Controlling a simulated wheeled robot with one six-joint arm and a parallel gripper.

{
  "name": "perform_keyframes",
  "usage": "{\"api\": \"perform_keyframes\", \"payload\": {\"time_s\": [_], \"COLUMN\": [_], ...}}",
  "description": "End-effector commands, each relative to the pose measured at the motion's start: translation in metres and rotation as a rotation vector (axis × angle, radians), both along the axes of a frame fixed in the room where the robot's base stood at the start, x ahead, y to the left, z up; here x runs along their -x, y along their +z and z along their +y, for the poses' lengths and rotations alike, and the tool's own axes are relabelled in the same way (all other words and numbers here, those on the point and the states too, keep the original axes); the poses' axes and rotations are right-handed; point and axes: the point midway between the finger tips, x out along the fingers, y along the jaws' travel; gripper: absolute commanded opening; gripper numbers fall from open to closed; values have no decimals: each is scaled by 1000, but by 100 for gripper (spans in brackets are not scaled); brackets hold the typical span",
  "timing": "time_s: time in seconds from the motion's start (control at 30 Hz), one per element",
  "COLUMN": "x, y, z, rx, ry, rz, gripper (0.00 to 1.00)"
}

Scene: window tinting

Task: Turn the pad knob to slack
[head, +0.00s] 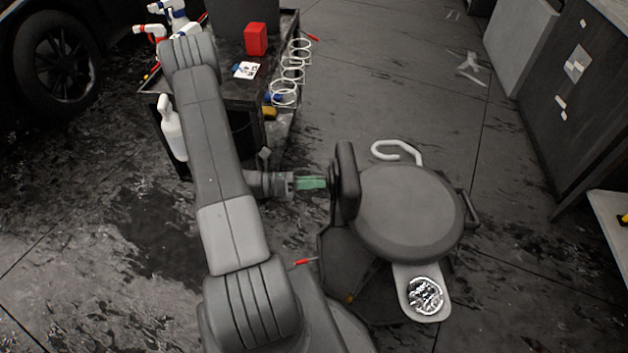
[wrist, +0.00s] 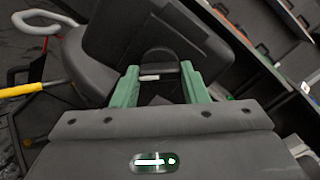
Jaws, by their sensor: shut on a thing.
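A stool with a round dark grey seat (head: 410,213) stands right of my arm. An upright dark pad (head: 347,182) rises at the seat's left side, and it also fills the upper middle of the wrist view (wrist: 118,38). The dark pad knob (wrist: 160,62) has a rounded top and sits in front of the pad. My gripper's green fingers (wrist: 162,84) are shut on the knob, one on each side. In the head view my gripper (head: 314,183) points right at the pad, and the knob is hard to make out there. Any marking for slack is not legible.
A dark cart (head: 240,88) with bottles, a red box (head: 256,39) and white rings (head: 290,75) stands behind my arm. A white hook (head: 399,151) and a tray (head: 405,297) flank the seat. A dark cabinet (head: 565,95) is at right. Floor between is open.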

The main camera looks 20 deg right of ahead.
Motion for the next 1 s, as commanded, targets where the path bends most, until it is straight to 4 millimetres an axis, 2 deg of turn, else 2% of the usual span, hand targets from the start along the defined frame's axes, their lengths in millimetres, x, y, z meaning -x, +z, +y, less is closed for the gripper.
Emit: {"api": "perform_keyframes", "payload": {"time_s": [0.37,0.4,0.47,0.5,0.8,1.0], "x": [0,0,0,0,-1,-7], "y": [0,0,0,0,0,0], "z": [0,0,0,0,1,18], "rx": [-1,-1,-1,-1,-1,0], "ry": [1,1,1,1,1,4], "rz": [6,6,5,5,4,1], "gripper": [17,48,60,62,62,62]}}
